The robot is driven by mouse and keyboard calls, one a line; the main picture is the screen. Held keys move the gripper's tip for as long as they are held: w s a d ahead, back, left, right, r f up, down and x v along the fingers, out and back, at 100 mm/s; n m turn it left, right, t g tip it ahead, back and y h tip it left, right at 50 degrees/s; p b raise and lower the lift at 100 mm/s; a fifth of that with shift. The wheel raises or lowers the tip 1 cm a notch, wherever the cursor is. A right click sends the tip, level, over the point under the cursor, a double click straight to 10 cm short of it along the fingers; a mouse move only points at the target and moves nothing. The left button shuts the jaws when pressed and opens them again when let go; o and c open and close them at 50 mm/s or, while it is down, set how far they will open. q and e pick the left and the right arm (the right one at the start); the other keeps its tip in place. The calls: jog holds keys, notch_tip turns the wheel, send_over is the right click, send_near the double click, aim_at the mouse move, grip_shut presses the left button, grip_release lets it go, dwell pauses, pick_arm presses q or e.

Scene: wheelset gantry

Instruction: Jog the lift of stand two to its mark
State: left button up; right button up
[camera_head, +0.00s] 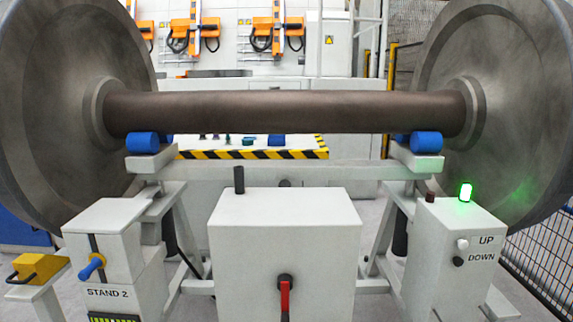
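Stand two (107,293) carries the label "STAND 2" on its left post, which has a dark vertical slot and a blue-handled lever (91,267). On the right, a white control box (430,250) has a white button (463,243) beside "UP" and a black button (458,262) beside "DOWN". A green lamp (466,191) is lit on its top. The wheelset's brown axle (290,113) lies above blue rollers (142,143) on the stand's crossbeam (290,171). I cannot make out a lift mark. Neither gripper is in view.
A white cabinet (285,235) with a red handle (285,298) stands in the middle. Large wheels (60,90) and (505,100) flank the axle. A yellow block (38,267) sits on a ledge at left. Wire fencing (540,258) is at right.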

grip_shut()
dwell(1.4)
